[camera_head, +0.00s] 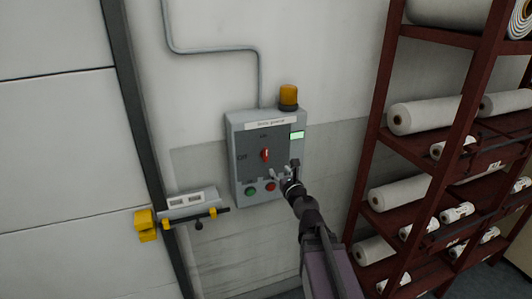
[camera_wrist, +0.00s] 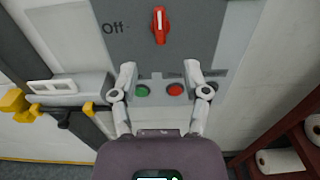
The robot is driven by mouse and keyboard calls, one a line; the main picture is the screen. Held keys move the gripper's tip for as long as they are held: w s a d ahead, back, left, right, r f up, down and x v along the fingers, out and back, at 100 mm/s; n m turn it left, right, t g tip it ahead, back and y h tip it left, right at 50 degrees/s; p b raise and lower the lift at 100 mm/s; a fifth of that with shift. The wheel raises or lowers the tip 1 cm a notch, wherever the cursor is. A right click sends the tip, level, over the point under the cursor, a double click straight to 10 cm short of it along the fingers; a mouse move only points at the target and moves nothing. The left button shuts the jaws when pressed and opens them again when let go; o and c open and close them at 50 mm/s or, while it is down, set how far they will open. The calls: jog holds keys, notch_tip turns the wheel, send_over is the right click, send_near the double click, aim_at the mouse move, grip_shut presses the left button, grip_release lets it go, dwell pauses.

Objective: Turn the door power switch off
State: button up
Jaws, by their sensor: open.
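The door power box (camera_head: 235,160) is a grey panel on the wall with a labelled plate at its top. Its red rotary switch (camera_head: 265,155) stands upright, pointing up, with "Off" lettered to its left; the switch also shows in the wrist view (camera_wrist: 159,25). Below it are a green button (camera_head: 250,191) and a red button (camera_head: 271,187). My gripper (camera_head: 284,173) is open and empty in front of the lower right of the box. In the wrist view its fingers (camera_wrist: 160,72) are spread, with the switch beyond and above the tips.
An amber lamp (camera_head: 288,95) sits on the box. To the left, a yellow and black latch (camera_head: 146,224) and a small grey double-switch unit (camera_head: 188,201) stick out by the door frame. A dark red rack (camera_head: 378,145) with white rolls stands close on the right.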

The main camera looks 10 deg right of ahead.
aim_at(266, 153)
jog(key=shift+w, duration=0.15)
jog(key=w, duration=0.4)
jog(key=w+a, duration=0.1)
jog(key=w, duration=0.4)
jog(key=w+a, duration=0.1)
jog(key=w, duration=0.3)
jog(key=shift+w+a, duration=0.15)
jog(key=shift+a, duration=0.05)
grip_shut()
